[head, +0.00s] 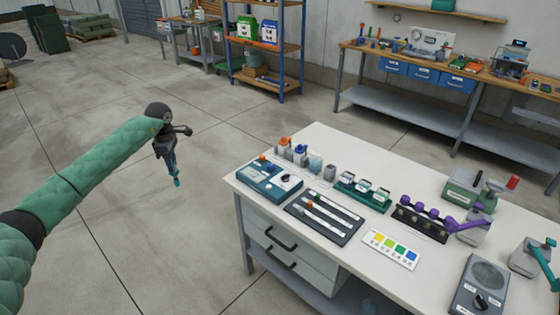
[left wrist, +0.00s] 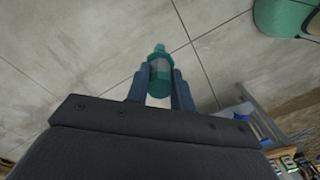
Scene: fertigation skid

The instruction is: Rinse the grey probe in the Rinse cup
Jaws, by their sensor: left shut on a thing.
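My left gripper (head: 173,167) hangs over bare floor, left of the white table and well apart from it. It is shut on a small teal and grey piece (left wrist: 159,72), which also shows below the fingers in the head view (head: 177,182). I cannot tell whether this piece is the grey probe. A dark tray (head: 307,232) with long slots and pale strips lies on the table. A clear cup (head: 315,163) stands in the row behind it, but I cannot read any Rinse label. My right gripper is not in view.
The white table (head: 400,165) also holds a teal meter case (head: 261,180), a teal rack of jars (head: 362,194), a rack with purple parts (head: 420,221), a colour card (head: 391,249) and a grey box with a knob (head: 483,288). The floor around my left gripper is clear.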

